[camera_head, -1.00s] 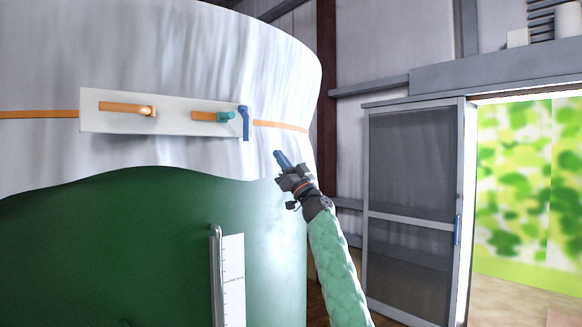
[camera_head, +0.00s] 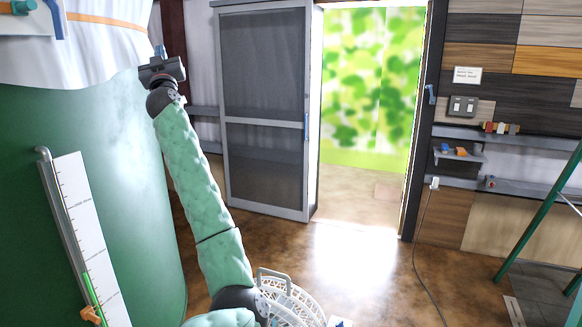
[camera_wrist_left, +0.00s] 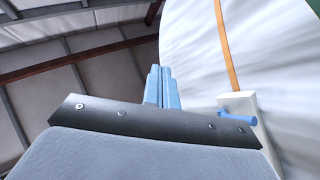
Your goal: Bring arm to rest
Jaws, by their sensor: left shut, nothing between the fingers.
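My left arm, in pale green padding, rises from the bottom of the head view. My left gripper (camera_head: 160,51) points up in front of the right edge of the big green tank. Its blue fingers are shut together and empty. In the left wrist view the shut fingers (camera_wrist_left: 162,88) stand upright at the middle, apart from the white cloth behind. A blue peg (camera_wrist_left: 237,115) on a white board shows to their right. My right gripper is not in view.
The green tank (camera_head: 130,190) with its white cloth (camera_head: 95,50) fills the left side. A screen door (camera_head: 268,110) stands beside a bright doorway. A white basket (camera_head: 290,300) sits on the floor below. The floor before the doorway is clear. Shelves hang at right.

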